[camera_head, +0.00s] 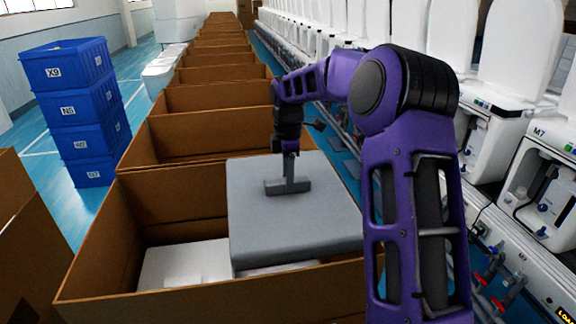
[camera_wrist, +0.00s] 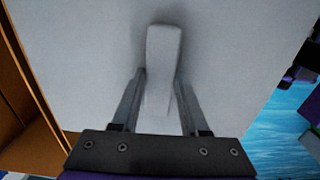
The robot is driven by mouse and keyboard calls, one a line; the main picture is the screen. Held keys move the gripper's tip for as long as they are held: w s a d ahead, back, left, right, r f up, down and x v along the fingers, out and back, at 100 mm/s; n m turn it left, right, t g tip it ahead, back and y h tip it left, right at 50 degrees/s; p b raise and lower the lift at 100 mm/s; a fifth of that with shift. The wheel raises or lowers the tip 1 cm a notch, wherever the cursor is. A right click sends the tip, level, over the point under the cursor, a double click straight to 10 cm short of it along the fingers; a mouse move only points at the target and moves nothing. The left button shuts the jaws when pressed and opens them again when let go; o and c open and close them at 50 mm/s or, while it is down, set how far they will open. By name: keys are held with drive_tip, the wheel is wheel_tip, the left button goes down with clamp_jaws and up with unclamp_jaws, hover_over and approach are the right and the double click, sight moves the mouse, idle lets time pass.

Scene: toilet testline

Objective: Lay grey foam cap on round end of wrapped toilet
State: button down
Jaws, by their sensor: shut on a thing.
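The grey foam cap (camera_head: 285,228) is a thick, flat block with a raised grip on top. My gripper (camera_head: 289,184) points down and is shut on that grip. In the wrist view my gripper (camera_wrist: 160,100) has a finger on each side of the pale grip, and the cap (camera_wrist: 90,80) fills most of the picture. The cap is over the right part of the nearest open cardboard box (camera_head: 170,205) and reaches past its right wall. A white wrapped shape (camera_head: 185,265), likely the toilet, shows inside the box at left. Most of it is hidden under the cap.
A row of open cardboard boxes (camera_head: 205,98) runs away behind. Blue crates (camera_head: 80,110) are stacked at left. White toilets on a test line (camera_head: 545,160) stand close at right. Blue floor shows between crates and boxes.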

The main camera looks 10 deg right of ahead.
wheel_tip(320, 180, down, 32)
drive_tip(key=b, duration=1.1)
idle(0.5)
drive_tip(key=shift+f, duration=0.25)
idle(0.8)
drive_tip(key=shift+c, duration=1.7)
unclamp_jaws()
